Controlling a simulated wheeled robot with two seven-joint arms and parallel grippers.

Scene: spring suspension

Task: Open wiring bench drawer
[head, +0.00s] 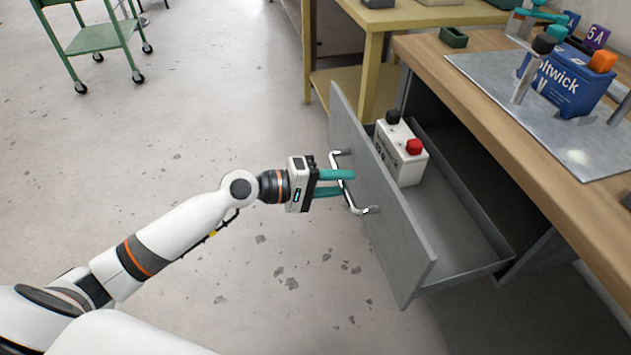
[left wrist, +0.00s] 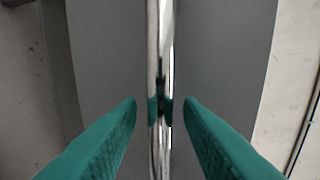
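The grey wiring bench drawer (head: 393,225) stands pulled well out from under the wooden-topped bench (head: 505,105). Its chrome bar handle (head: 345,184) is on the front panel; the handle also runs upright through the middle of the left wrist view (left wrist: 160,60). My left gripper (head: 350,183) is at the handle, its teal fingers on either side of the bar. In the left wrist view the fingertips (left wrist: 160,105) are apart, with a small gap between each and the bar, so it is open around the handle. My right gripper is not in view.
In the drawer stands a white box (head: 402,158) with red and black knobs. A metal sheet (head: 540,115) and a blue box (head: 575,82) lie on the benchtop. A yellow table (head: 375,20) stands behind; a green cart (head: 95,38) stands far left. The floor left of the drawer is clear.

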